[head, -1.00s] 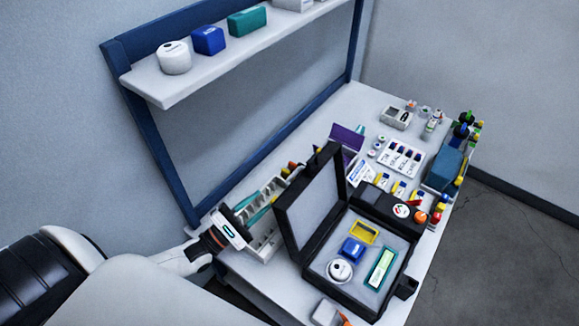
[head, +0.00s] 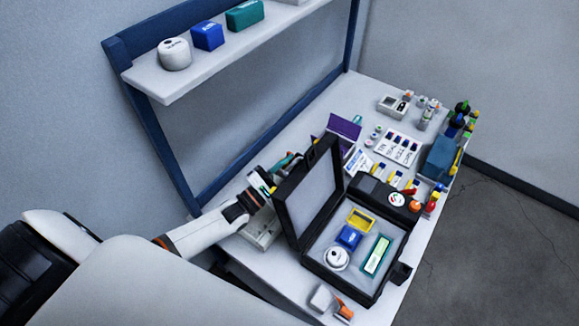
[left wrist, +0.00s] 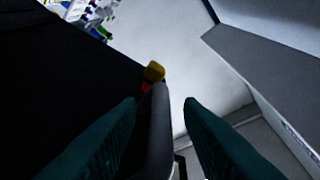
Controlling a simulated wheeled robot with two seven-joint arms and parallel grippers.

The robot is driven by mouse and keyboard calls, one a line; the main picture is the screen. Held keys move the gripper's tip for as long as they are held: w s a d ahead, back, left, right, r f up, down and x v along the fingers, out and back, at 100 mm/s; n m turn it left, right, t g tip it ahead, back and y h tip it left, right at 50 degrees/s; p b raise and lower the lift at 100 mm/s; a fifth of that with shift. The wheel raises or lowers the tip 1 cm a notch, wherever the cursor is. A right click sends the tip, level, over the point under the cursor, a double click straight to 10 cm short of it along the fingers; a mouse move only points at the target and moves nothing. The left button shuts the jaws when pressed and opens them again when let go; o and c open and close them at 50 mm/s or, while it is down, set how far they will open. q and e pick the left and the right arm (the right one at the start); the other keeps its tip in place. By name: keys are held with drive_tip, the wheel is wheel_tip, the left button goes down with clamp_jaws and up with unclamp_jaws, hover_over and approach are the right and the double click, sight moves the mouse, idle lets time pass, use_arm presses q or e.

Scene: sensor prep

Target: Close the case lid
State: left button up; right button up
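The black case (head: 344,284) stands on the table with its lid (head: 311,196) open and raised at the left side, grey lining facing right. In the case lie a white round container (head: 337,258), a blue block (head: 348,237), a yellow frame (head: 361,220) and a green-and-white piece (head: 377,254). My left gripper (head: 266,184) is to the left of the lid, on its outer side. In the left wrist view my gripper (left wrist: 154,104) has its teal fingers apart; the large dark surface (left wrist: 60,85) looks like the lid, its edge near the fingers. My right gripper is not seen.
A grey bin (head: 262,232) stands close left of the lid, below my left arm. Bottles, a card tray (head: 398,148) and a blue box (head: 439,160) crowd the table's far side. A small grey item (head: 323,298) lies at the front. A shelf (head: 235,45) hangs above.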

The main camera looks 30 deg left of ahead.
use_arm(q)
clamp_jaws()
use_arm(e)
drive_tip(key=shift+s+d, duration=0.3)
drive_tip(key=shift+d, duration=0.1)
use_arm(q)
drive_tip(key=shift+d+r, duration=0.1)
drive_tip(key=shift+r, duration=0.05)
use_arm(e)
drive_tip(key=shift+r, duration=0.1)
